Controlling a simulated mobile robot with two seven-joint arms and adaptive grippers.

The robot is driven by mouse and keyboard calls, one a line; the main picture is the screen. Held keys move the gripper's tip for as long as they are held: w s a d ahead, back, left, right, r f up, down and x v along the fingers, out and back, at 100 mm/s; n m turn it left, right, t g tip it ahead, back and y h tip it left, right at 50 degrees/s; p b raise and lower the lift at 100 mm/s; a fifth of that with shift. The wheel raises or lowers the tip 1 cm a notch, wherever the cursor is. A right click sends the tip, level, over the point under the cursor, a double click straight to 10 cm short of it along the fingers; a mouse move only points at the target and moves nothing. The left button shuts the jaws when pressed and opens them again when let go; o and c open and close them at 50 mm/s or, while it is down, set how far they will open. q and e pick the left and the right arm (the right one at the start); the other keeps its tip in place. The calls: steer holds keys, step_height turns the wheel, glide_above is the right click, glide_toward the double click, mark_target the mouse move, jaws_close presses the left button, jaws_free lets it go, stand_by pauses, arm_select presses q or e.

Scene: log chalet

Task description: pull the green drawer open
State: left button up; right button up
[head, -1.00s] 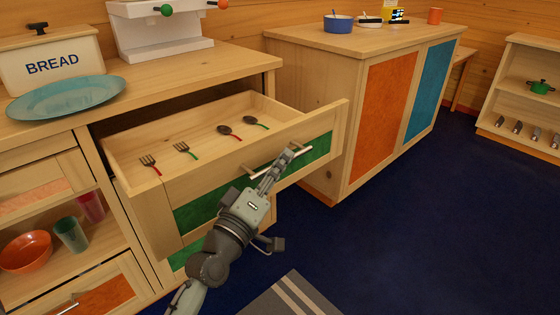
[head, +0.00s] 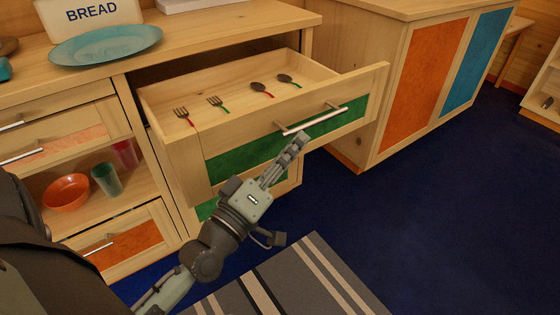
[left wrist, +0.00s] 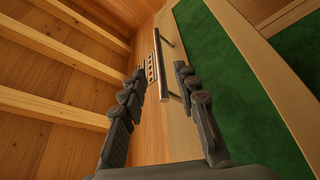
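The drawer with the green front panel (head: 245,156) stands pulled well out of the wooden counter. Its metal bar handle (head: 322,118) runs along the front. Two forks (head: 217,103) and two spoons (head: 261,90) lie inside on the drawer floor. My left gripper (head: 298,142) is just in front of and below the handle and looks apart from it. In the left wrist view its fingers (left wrist: 160,72) are spread open and empty, with the handle bar (left wrist: 158,68) showing beyond the gap between them. My right gripper is not in view.
A turquoise plate (head: 105,45) and a bread box (head: 92,14) stand on the counter. An orange bowl (head: 66,192) and a green cup (head: 106,179) sit on the shelf below. An orange-doored cabinet (head: 420,85) stands at right. Blue floor and a striped rug (head: 290,280) lie clear in front.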

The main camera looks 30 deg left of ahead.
arm_select(q)
steer(key=v, duration=0.4)
stand_by(0.5)
